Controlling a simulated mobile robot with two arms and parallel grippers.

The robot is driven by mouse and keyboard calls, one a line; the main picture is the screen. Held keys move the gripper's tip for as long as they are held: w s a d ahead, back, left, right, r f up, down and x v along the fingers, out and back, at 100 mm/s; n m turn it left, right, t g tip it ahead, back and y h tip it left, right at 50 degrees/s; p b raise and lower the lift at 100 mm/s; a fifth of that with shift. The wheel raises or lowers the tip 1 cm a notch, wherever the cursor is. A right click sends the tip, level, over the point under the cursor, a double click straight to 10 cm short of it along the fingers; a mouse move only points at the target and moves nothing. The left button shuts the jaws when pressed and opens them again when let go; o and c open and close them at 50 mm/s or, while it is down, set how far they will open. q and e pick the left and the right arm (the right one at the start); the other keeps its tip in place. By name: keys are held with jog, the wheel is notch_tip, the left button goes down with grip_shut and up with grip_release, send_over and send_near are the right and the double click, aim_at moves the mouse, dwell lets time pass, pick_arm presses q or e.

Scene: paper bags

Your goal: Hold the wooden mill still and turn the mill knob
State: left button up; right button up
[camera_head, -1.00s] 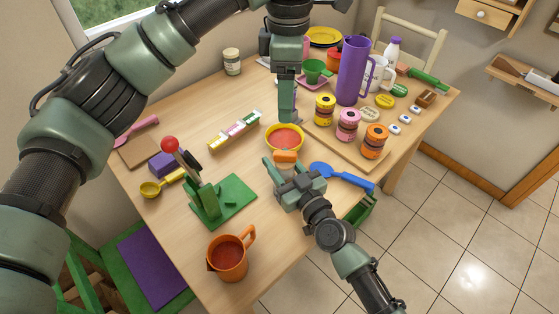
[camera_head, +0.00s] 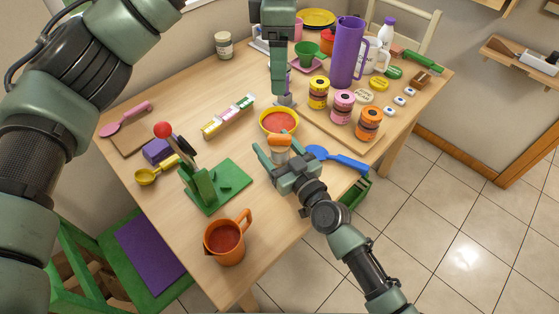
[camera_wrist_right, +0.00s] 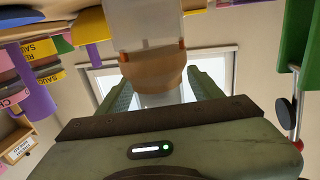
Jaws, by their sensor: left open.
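In the right wrist view the mill's rounded wooden knob (camera_wrist_right: 152,72) and pale body (camera_wrist_right: 145,25) appear upside down between and in front of my right fingers (camera_wrist_right: 160,95). My left gripper (camera_head: 279,94) points down behind the bowl, apart from the mill. Its fingers are seen edge-on, and what lies between them is hidden.
A yellow bowl (camera_head: 279,122) of red sauce sits just behind the mill. A blue spoon (camera_head: 335,158) lies to its right. A green stand (camera_head: 215,185) and an orange mug (camera_head: 227,241) are to the left. Colored jars (camera_head: 342,103) stand on a board at the right.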

dwell(0.3)
jog(key=v, duration=1.2)
